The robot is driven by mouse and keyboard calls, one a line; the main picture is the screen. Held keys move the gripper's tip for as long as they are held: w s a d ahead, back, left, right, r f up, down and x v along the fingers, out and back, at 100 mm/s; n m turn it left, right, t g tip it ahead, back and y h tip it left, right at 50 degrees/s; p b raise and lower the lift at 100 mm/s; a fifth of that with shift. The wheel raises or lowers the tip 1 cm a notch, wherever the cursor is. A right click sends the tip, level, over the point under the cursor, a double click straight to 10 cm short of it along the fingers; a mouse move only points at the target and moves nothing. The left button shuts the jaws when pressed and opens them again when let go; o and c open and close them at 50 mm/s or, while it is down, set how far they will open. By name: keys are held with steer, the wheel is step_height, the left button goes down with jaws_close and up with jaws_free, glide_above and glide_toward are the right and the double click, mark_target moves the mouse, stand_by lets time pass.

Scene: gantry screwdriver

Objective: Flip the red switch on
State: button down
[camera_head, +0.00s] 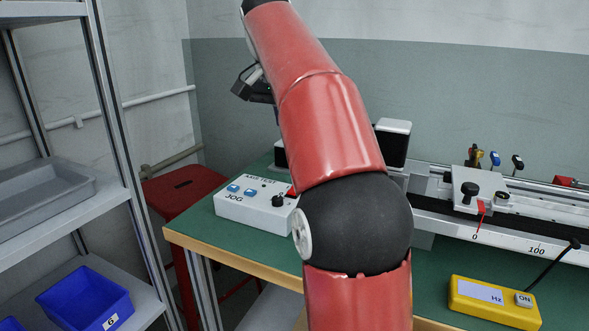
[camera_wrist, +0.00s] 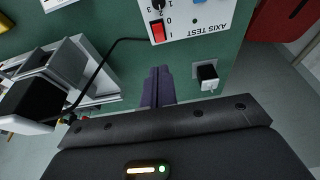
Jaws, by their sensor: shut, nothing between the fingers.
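The red switch (camera_wrist: 158,31) is a small rocker in a dark frame on the white AXIS TEST box (camera_wrist: 185,22), with marks 0 and I beside it. I cannot tell which side of it is pressed. In the head view the box (camera_head: 245,212) sits on the green bench, with blue JOG buttons and a black knob; my arm hides its right end. My gripper (camera_wrist: 158,72) is shut and empty.
A black cable (camera_wrist: 100,68) runs beside the box. A small black-and-white block (camera_wrist: 207,77) is near my fingers. A rail with a scale (camera_head: 520,244) and a yellow Hz box (camera_head: 495,302) with an ON button are at right. A red stool (camera_head: 182,192) and grey shelves stand left.

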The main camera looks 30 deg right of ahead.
steer(key=b+x, duration=0.4)
steer(key=x, duration=1)
steer(key=shift+f, duration=0.1)
steer(key=shift+w+d+f, duration=0.1)
steer(key=shift+f, duration=0.05)
steer(key=shift+s+a+f, duration=0.1)
steer(key=shift+s+a, duration=0.4)
steer(key=shift+a, duration=0.15)
steer(key=p+v, duration=0.4)
steer(key=v, duration=0.1)
steer(key=shift+r, duration=0.4)
steer(key=v, duration=0.8)
steer(key=shift+r, duration=0.3)
